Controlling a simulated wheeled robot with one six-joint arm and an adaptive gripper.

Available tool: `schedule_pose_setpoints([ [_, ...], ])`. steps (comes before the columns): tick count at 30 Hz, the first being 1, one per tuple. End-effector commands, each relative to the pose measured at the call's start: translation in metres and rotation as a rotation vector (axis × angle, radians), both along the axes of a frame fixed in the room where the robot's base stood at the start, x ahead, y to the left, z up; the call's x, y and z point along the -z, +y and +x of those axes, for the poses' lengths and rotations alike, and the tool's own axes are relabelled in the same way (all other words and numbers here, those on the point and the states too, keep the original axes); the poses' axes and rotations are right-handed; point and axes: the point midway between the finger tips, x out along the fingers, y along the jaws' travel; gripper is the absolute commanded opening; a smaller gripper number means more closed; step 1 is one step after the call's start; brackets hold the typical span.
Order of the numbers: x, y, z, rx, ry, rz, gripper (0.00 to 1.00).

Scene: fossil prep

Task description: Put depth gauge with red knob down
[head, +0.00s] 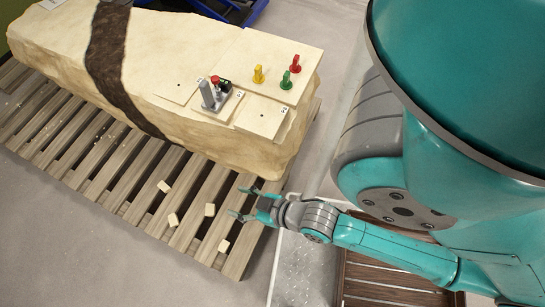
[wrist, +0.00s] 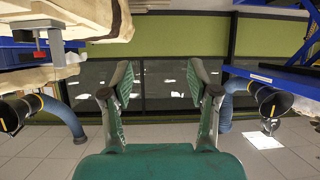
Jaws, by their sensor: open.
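The depth gauge with the red knob (head: 208,95) stands upright on a small labelled pale plate on the right part of the big stone block (head: 180,60). It has a grey post, a dark part and a red top. My gripper (head: 240,203) is open and empty, in front of the block and apart from the gauge, over the pallet's right end. In the wrist view my gripper's two fingers (wrist: 158,85) are spread wide with nothing between them. A grey post with a red part (wrist: 57,48) shows at the upper left there; I cannot tell for sure that it is the gauge.
Yellow (head: 258,74), red (head: 295,64) and green (head: 286,80) pegs stand on a pale board right of the gauge. An empty labelled plate (head: 262,116) lies beside it. Several small pale blocks lie on the slatted pallet (head: 190,228). A brown slatted crate (head: 385,280) sits lower right.

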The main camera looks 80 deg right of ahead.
Motion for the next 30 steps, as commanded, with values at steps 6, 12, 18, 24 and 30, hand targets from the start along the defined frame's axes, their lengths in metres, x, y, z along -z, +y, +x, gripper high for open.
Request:
schedule_pose_setpoints([
  [6,-0.045,0.028,-0.056,-0.097,-0.099,-0.003,0.6],
  [12,-0.079,0.04,-0.085,-0.161,-0.169,0.003,0.6],
  [18,-0.09,0.042,-0.092,-0.181,-0.192,0.007,0.6],
  [24,-0.09,0.042,-0.092,-0.179,-0.193,0.007,0.6],
  [30,-0.09,0.042,-0.092,-0.179,-0.193,0.007,0.6],
])
